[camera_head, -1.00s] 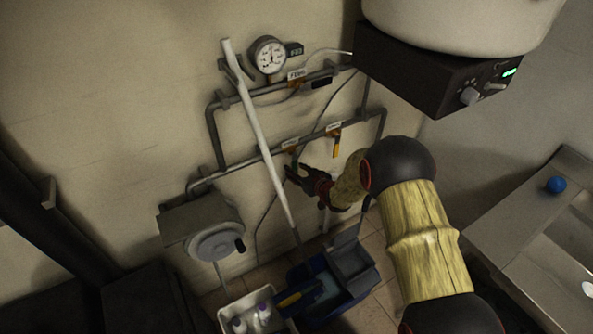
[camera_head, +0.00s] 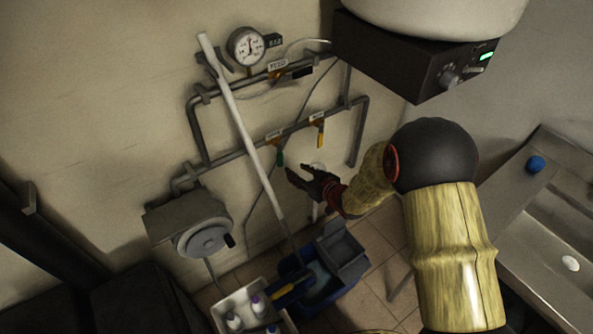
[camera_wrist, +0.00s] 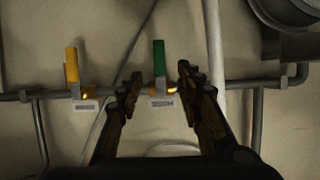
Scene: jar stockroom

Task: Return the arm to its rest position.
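My gripper (camera_head: 302,178) hangs in front of the wall pipes in the head view, with its fingers pointing left. In the wrist view my gripper (camera_wrist: 160,85) shows two dark fingers spread apart with nothing between them but the wall and pipe behind. I see no contact with either handle.
A white pole (camera_head: 243,125) leans across the pipes, left of my gripper. A gauge (camera_head: 246,46) is above. A blue mop bucket (camera_head: 318,284) and a white bin (camera_head: 225,306) stand below. A dark control box (camera_head: 415,55) is upper right; a steel sink (camera_head: 500,210) is right.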

